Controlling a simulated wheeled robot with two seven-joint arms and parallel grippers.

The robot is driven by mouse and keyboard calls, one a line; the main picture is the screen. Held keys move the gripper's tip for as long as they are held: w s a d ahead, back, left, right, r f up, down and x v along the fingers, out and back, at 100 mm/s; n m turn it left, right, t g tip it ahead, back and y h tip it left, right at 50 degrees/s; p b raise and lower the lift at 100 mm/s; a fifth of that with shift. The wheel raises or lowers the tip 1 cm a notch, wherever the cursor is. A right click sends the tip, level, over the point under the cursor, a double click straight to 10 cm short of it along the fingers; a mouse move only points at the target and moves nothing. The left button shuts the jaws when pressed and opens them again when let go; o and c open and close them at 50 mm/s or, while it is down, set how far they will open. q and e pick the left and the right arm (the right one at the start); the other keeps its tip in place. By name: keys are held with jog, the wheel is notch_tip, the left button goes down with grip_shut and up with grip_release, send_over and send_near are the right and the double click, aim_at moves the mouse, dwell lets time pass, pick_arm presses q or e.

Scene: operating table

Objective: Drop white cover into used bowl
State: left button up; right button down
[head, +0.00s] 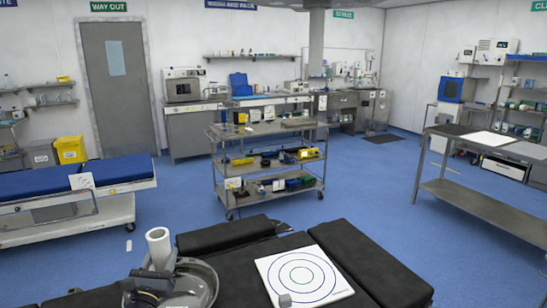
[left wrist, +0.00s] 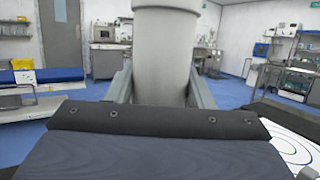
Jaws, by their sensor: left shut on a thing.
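The white cover (head: 158,246) is a pale hollow cylinder, slightly tilted, with its round open end up in the head view. My left gripper (head: 158,268) is shut on it. In the left wrist view the cover (left wrist: 165,55) fills the gap between the two grey fingers. A shiny metal bowl (head: 208,283) sits on the black operating table at the bottom of the head view. The gripper and cover overlap its left part there; their height over it cannot be told. The left wrist view does not show the bowl. My right gripper is not in view.
A white sheet with target rings (head: 325,271) lies on the black padded table (head: 375,265), right of the bowl. A small grey block (head: 285,300) shows on its near edge. A loaded trolley (head: 270,177) stands beyond the table, with open blue floor (head: 365,195) around it.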

pick_arm(q)
jog(key=shift+s+f+b, duration=0.3)
jog(key=shift+f+b, duration=0.4)
jog(key=shift+f, duration=0.1)
notch_tip(320, 180, down, 4)
jog(key=b, duration=0.3)
jog(key=shift+w+b, duration=0.1)
jog(key=shift+b, duration=0.2)
jog(key=o, duration=0.9)
jog(key=r+v, duration=0.1)
jog(key=v, duration=0.3)
jog(key=r+v, duration=0.1)
jog(key=v, duration=0.4)
jog(key=s+r+b+v, duration=0.1)
jog(key=v, duration=0.4)
jog(key=shift+s+a+r, duration=0.1)
jog(key=shift+s, duration=0.15)
